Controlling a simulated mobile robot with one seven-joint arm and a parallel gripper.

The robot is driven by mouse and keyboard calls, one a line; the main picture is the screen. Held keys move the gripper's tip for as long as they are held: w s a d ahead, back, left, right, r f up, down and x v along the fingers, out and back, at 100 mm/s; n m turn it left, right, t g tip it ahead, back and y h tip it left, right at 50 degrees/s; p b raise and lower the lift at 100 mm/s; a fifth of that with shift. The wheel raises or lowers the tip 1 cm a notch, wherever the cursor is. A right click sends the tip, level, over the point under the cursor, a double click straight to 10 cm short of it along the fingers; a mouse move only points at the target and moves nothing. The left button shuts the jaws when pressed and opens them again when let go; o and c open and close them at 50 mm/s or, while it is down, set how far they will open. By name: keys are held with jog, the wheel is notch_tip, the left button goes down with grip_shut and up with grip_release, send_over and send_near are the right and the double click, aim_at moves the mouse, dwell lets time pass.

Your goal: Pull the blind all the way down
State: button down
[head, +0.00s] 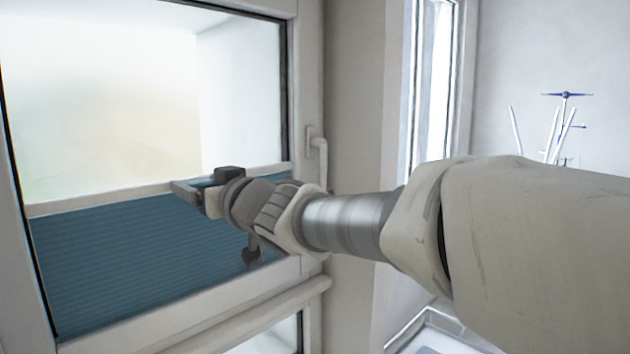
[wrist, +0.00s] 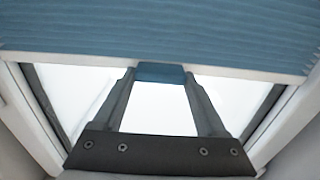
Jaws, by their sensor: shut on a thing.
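The blind (head: 130,255) is blue pleated fabric across the lower part of the window, with a pale rail (head: 105,200) along its upper edge. Bright clear glass shows above the rail. My gripper (head: 188,190) is at the rail, towards its right side. In the wrist view the blind (wrist: 150,32) fills the top, with the rail (wrist: 235,76) under it. There my gripper (wrist: 160,76) is shut on a small blue tab (wrist: 160,70) at the rail's middle. In the head view the tab is hard to make out behind my gripper.
A window handle (head: 317,152) sticks out from the frame's right side. A sill-like ledge (head: 250,312) runs below the blind. To the right are a wall, a narrow bright window (head: 433,85) and a thin blue and white object (head: 565,96).

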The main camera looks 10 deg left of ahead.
aim_at(212, 294)
notch_tip(212, 294, down, 20)
jog(key=b, duration=1.6)
jog(key=shift+f, duration=0.1)
grip_release()
jog(key=shift+s+d, duration=0.15)
jog(key=shift+d, duration=0.1)
jog(key=p+v, duration=0.1)
jog(key=v, duration=1.6)
jog(key=shift+p, duration=0.35)
